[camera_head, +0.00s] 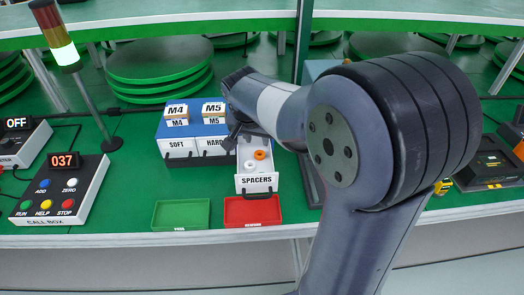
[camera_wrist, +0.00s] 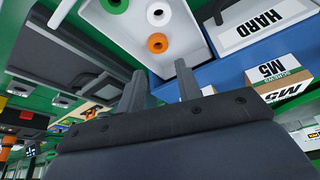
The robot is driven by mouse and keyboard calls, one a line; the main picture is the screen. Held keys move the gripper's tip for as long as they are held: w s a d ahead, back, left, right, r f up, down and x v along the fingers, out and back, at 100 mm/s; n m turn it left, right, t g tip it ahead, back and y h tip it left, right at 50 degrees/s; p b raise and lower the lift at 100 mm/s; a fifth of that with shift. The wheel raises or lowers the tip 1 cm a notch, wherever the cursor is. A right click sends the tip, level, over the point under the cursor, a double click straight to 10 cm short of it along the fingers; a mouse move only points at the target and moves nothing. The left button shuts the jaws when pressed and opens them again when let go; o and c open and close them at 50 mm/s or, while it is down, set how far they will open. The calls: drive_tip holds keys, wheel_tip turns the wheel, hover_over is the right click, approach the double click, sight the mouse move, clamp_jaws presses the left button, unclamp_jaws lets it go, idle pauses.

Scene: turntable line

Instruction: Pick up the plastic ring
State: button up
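The open white drawer labelled SPACERS (camera_head: 257,182) holds small rings. In the head view I see an orange ring (camera_head: 260,155) and a white ring (camera_head: 251,166). In the wrist view the drawer (camera_wrist: 186,28) shows a green ring (camera_wrist: 115,4), a white ring (camera_wrist: 158,14) and an orange ring (camera_wrist: 157,43). I cannot tell by material which is the plastic ring. My gripper (camera_wrist: 160,72) is open, with nothing between its fingers, and the orange ring shows just beyond the fingertips. In the head view my gripper (camera_head: 233,138) is at the drawer's back left, partly hidden.
The blue cabinet (camera_head: 197,131) has closed SOFT and HARD drawers, with M4 and M5 boxes on top. A green tray (camera_head: 181,214) and a red tray (camera_head: 252,211) lie in front. A call box (camera_head: 61,190) stands at left. My arm hides the area right of the drawer.

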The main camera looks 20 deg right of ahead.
sight(258, 156)
drive_tip(key=x, duration=0.4)
drive_tip(key=s+x, duration=0.1)
drive_tip(key=x, duration=0.1)
drive_tip(key=shift+a+f, duration=0.15)
drive_tip(key=shift+a, duration=0.05)
drive_tip(key=shift+w+d+f, duration=0.1)
drive_tip(key=shift+w+f, duration=0.15)
drive_tip(key=shift+f, duration=0.2)
drive_tip(key=shift+c, duration=0.5)
drive_tip(key=c, duration=0.5)
drive_tip(key=shift+r, duration=0.1)
